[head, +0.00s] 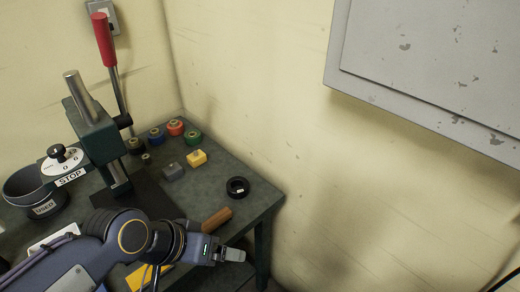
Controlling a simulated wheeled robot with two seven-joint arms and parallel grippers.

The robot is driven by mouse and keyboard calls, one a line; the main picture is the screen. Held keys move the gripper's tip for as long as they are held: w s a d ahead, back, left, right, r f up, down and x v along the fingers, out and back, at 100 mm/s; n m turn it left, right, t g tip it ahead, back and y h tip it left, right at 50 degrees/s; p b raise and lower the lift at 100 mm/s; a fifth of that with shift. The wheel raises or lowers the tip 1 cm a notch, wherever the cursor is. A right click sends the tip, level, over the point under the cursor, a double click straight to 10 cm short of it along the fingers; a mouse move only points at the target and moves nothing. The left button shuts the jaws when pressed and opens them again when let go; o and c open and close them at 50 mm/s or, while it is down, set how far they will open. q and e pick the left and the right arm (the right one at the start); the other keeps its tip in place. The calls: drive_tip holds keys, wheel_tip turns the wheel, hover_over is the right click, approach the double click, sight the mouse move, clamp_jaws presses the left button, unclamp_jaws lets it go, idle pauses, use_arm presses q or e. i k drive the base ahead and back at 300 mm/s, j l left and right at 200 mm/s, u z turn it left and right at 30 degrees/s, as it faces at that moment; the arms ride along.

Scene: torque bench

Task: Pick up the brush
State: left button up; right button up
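A short brown wooden handle (217,218) lies near the right front edge of the bench; it looks like the brush's handle, but no bristles can be made out. My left gripper (236,255) reaches in from the lower left and is in front of and just below the handle in the picture, apart from it. Its fingers are seen from the side, so the gap between them cannot be judged. My forearm hides part of the bench front. My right gripper is out of view.
A press with a red lever (103,40) and a STOP label stands on the bench (215,180). A grey wall cabinet (430,60) hangs at right.

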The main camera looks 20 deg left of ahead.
sight(213, 223)
drive_tip(key=u, duration=1.2)
drive_tip(key=j, duration=0.05)
